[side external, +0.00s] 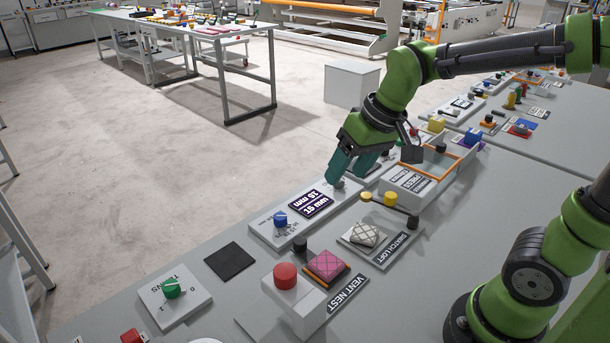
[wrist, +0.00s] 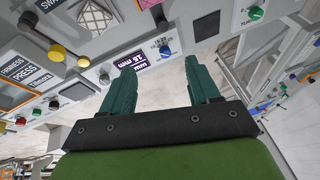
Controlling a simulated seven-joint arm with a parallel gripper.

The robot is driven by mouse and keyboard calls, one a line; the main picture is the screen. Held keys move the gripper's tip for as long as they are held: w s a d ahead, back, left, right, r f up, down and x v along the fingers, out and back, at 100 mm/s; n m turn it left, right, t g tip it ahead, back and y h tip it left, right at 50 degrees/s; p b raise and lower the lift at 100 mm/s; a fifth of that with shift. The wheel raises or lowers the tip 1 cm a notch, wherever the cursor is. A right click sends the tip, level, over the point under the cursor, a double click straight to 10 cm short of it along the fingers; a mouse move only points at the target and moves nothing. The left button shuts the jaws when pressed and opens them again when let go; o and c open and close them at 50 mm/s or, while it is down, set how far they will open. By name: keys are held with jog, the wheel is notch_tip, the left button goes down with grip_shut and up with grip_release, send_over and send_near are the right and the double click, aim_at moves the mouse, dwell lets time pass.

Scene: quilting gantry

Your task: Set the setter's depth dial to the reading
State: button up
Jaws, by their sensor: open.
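A blue dial knob (side external: 280,219) stands on a pale panel; it also shows in the wrist view (wrist: 165,50), roughly between and beyond my fingertips. Beside it on the same panel, a dark purple display (side external: 311,203) shows white digits twice, one set upside down, seemingly 16 mm. The display also shows in the wrist view (wrist: 132,63), near my left fingertip. The small print by the knob is too small to read. My gripper (side external: 350,175) has teal fingers, open and empty, above the panel's far right end, apart from the knob. Its spread fingers also show in the wrist view (wrist: 166,73).
A green knob (side external: 172,287) on a white plate and a black square pad (side external: 230,262) lie to the left. A red button (side external: 286,275), a pink quilted block (side external: 326,266) and a grey quilted swatch (side external: 364,234) stand nearer. An orange-rimmed press box (side external: 408,183) stands right of my gripper.

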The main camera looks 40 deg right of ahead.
aim_at(279, 216)
jog(key=w+a+f+n+g+h, duration=0.1)
jog(key=w+f+n+g, duration=0.1)
jog(key=w+n, duration=0.5)
jog(key=w+a+f+n+g+h, duration=0.1)
jog(key=w+f+n+g, duration=0.15)
jog(key=w, duration=0.85)
jog(key=shift+n, duration=0.25)
notch_tip(279, 216, down, 16)
jog(key=shift+f, duration=0.1)
jog(key=c, duration=1)
jog(key=shift+c, duration=0.2)
